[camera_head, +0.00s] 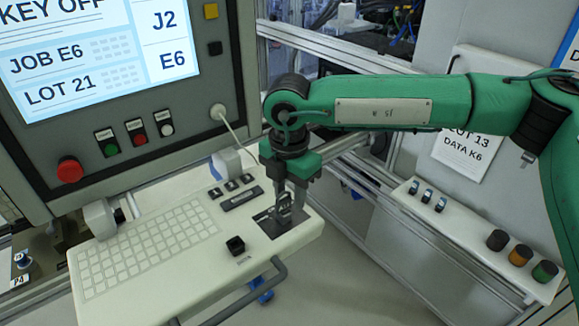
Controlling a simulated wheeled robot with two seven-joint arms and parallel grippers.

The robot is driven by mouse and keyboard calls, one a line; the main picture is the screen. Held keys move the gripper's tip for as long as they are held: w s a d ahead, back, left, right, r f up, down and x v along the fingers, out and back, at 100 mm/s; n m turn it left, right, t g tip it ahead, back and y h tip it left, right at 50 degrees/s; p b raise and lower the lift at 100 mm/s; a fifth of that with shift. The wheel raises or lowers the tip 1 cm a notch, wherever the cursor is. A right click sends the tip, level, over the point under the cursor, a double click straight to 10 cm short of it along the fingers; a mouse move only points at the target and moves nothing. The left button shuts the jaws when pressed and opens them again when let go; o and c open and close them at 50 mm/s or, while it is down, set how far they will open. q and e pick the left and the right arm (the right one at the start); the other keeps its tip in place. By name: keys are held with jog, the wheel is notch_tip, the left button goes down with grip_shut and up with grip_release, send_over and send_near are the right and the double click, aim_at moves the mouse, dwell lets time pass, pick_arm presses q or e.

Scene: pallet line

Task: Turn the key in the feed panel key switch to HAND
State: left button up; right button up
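My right gripper (287,213), on the green arm from the right, points down at a dark square plate (271,231) at the right end of the keyboard shelf. Its grey fingertips are at or just above the plate. The key and its switch are not clear there, as the fingers cover the middle of the plate; I cannot tell if the fingers hold a key. The screen (105,50) above the shelf reads "KEY OFF", "JOB E6" and "LOT 21". My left gripper is not in view.
A red mushroom button (70,169) and smaller buttons sit below the screen. A pale panel (470,240) at right holds small switches and coloured knobs. A handle (262,287) juts out below the shelf.

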jog(key=shift+f, duration=0.35)
grip_shut()
jog(key=shift+a+f+n+b, duration=0.15)
jog(key=shift+n+b, duration=0.65)
jog(key=shift+n, duration=0.1)
jog(key=shift+w+a+n+b, duration=0.1)
jog(key=shift+a+n+b, duration=0.05)
jog(key=shift+n+b, duration=0.85)
jog(key=shift+w+a+n+b, duration=0.1)
jog(key=shift+n+b, duration=0.6)
jog(key=shift+n, duration=0.6)
jog(key=shift+c, duration=0.3)
grip_release()
jog(key=shift+s, duration=0.15)
jog(key=o, duration=0.5)
